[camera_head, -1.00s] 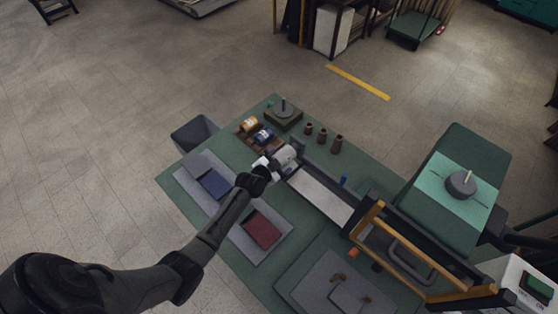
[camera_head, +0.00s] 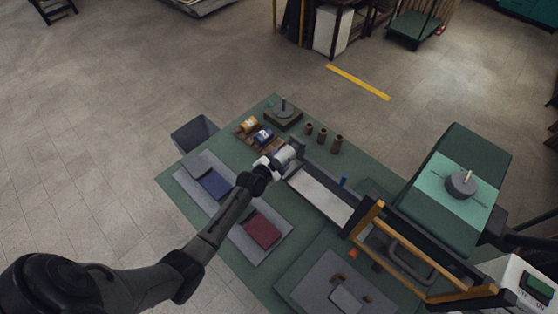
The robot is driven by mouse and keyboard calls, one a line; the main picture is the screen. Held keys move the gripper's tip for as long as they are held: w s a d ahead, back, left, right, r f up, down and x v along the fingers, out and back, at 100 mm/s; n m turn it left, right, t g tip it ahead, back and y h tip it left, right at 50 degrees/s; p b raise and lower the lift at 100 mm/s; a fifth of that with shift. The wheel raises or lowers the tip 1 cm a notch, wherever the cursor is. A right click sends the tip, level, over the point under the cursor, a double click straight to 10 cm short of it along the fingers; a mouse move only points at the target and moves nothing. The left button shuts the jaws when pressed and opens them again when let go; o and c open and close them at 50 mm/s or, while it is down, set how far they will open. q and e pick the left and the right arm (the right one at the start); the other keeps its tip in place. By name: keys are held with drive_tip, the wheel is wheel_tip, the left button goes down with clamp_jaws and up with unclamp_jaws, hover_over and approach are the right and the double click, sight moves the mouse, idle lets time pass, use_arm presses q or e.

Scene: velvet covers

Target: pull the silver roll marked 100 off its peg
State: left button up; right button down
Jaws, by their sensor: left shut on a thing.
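The silver roll (camera_head: 285,153) is at the far end of the long pale tray, beside a dark upright block. Its marking is too small to read. My left gripper (camera_head: 270,163) reaches in from the lower left and is shut on the silver roll at its near left side. The peg is hidden by the roll and gripper, so I cannot tell how far along it the roll sits. My right gripper is not in view.
A wooden rack with a yellow roll (camera_head: 249,123) and a blue roll (camera_head: 263,136) stands close behind. Several brown spools (camera_head: 323,134) stand to the right. A wooden frame (camera_head: 366,219) rises at the tray's near end. Blue cloth (camera_head: 215,184) and red cloth (camera_head: 262,231) lie on grey mats.

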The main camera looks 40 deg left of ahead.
use_arm(q)
drive_tip(key=shift+s+r+p, duration=0.15)
drive_tip(key=shift+s+p, duration=0.1)
drive_tip(key=shift+p, duration=0.15)
idle(0.3)
drive_tip(key=shift+s+r+p, duration=0.15)
drive_tip(key=shift+s+p, duration=0.2)
drive_tip(key=shift+s, duration=0.1)
drive_tip(key=s+a+r+p, duration=0.1)
drive_tip(key=s+p, duration=0.6)
drive_tip(key=s, duration=0.7)
idle(0.5)
idle(0.3)
